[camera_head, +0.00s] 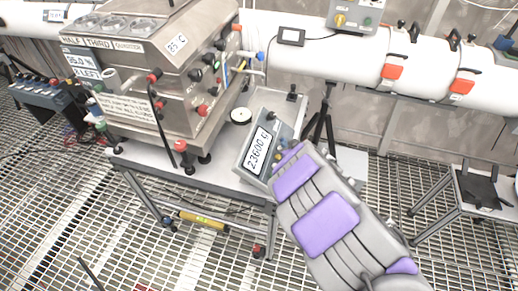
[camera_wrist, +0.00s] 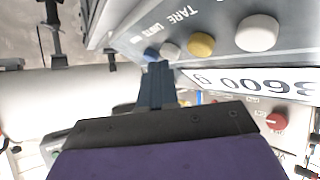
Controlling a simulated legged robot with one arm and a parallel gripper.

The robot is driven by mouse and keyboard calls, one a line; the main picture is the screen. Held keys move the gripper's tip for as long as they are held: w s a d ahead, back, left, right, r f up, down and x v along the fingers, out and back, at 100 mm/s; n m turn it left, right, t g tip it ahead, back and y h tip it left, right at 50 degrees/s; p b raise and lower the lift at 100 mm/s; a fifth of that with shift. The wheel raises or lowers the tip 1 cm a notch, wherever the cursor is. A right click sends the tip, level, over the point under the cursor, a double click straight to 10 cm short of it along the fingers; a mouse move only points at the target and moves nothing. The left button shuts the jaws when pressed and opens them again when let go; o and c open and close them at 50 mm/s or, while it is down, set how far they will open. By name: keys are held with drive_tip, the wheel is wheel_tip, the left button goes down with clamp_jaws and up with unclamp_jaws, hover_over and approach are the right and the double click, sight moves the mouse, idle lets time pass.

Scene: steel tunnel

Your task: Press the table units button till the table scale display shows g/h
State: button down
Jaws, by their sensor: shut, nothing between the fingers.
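The table scale (camera_head: 247,157) stands tilted at the right end of the steel table. Its display (camera_head: 260,149) shows digits that look like 23600 and a G-like unit sign. In the wrist view the panel is upside down, with part of the display (camera_wrist: 255,83). Its buttons are a large white one (camera_wrist: 257,33), a yellow one (camera_wrist: 201,45), a smaller white one (camera_wrist: 170,50) and a blue one (camera_wrist: 150,55), near the labels TARE and UNITS. My gripper (camera_wrist: 159,68) is shut and empty, its tip close below the blue and smaller white buttons; contact cannot be told.
A large steel machine (camera_head: 150,75) fills the table's left part. White pipes (camera_head: 315,60) with orange clamps run along the wall. A small stand (camera_head: 480,190) is at right. Grating floor lies around.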

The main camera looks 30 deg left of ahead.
drive_tip(key=shift+s+a+f, duration=0.1)
drive_tip(key=shift+a+f, duration=0.05)
drive_tip(key=shift+f, duration=0.05)
idle(0.4)
drive_tip(key=shift+d+r+p, duration=0.25)
drive_tip(key=shift+r+p, duration=0.1)
drive_tip(key=shift+p, duration=0.3)
drive_tip(key=d+r+p, duration=0.2)
drive_tip(key=r+p, duration=0.1)
drive_tip(key=w+d+r+p, duration=0.1)
drive_tip(key=r+p, duration=0.1)
drive_tip(key=shift+d, duration=0.15)
idle(0.3)
idle(0.5)
